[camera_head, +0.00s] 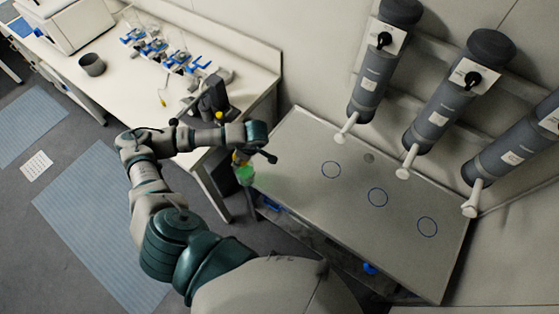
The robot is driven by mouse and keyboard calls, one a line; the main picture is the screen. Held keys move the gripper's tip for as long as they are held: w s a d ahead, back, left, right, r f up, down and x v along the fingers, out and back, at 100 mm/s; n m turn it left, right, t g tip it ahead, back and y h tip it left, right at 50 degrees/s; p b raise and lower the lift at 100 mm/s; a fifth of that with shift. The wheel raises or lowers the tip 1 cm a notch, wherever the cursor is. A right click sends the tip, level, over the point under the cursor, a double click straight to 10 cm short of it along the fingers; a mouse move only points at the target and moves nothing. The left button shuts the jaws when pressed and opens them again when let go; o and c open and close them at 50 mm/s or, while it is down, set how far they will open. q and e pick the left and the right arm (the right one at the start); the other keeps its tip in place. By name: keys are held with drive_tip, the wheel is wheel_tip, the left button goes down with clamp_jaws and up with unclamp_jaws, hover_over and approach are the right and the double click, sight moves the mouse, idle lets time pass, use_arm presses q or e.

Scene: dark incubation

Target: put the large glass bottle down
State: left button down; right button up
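My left arm comes in from the lower left, bends over the bench corner and ends in my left gripper (243,160) beside the grey table's left end. A glass bottle with bright green contents (245,175) hangs under the gripper, which appears shut around its upper part. The fingers and bottle neck are small and partly hidden by my wrist. The bottle is at the left edge of the grey table (300,150); I cannot tell whether it touches it. My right gripper is not in view.
Three grey wall-mounted cylinders (440,105) with pale nozzles hang over the table's back edge. A white bench (130,85) at upper left holds a dark cup (92,64), blue-clamped apparatus (160,50) and a dark device (212,97). The tabletop around the circles is clear.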

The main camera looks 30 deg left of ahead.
use_arm(q)
drive_tip(key=w+d+f+p, duration=0.2)
drive_tip(key=w+d, duration=0.2)
drive_tip(key=w, duration=0.2)
drive_tip(key=w+d+f+p, duration=0.2)
drive_tip(key=w+d+f, duration=0.1)
drive_tip(key=w, duration=0.4)
drive_tip(key=shift+w+d, duration=0.3)
drive_tip(key=shift+d, duration=0.05)
drive_tip(key=shift+c, duration=2)
unclamp_jaws()
drive_tip(key=shift+s, duration=0.1)
drive_tip(key=b+v, duration=0.1)
drive_tip(key=v, duration=1.1)
